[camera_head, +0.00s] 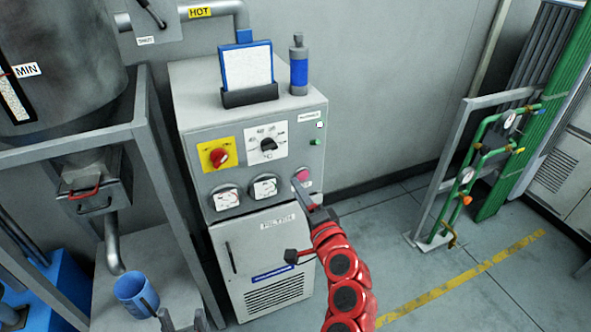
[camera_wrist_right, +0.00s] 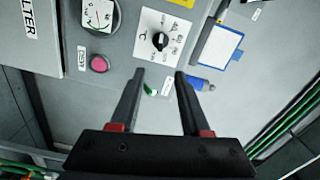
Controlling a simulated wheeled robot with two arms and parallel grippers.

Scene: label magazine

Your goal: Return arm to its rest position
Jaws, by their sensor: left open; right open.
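My right arm (camera_head: 342,275) is red and black and comes in from the bottom of the head view. My right gripper (camera_head: 295,222) is open in front of the grey filter cabinet (camera_head: 228,240), near its pink button (camera_head: 303,174). In the right wrist view the right gripper (camera_wrist_right: 160,74) has its two dark fingers apart with nothing between them. The pink button (camera_wrist_right: 99,64) lies left of the fingers there, apart from them. My left gripper (camera_head: 174,312) shows only partly at the bottom edge, open, near a blue mug (camera_head: 136,290).
The cabinet carries a red knob (camera_head: 219,157), a black dial (camera_head: 268,145) and two gauges. On its top stand a blue-framed card (camera_head: 247,66) and a blue-banded bottle (camera_head: 298,66). A metal frame (camera_head: 150,130) stands left. Green pipes (camera_head: 485,150) stand right, with clear floor between.

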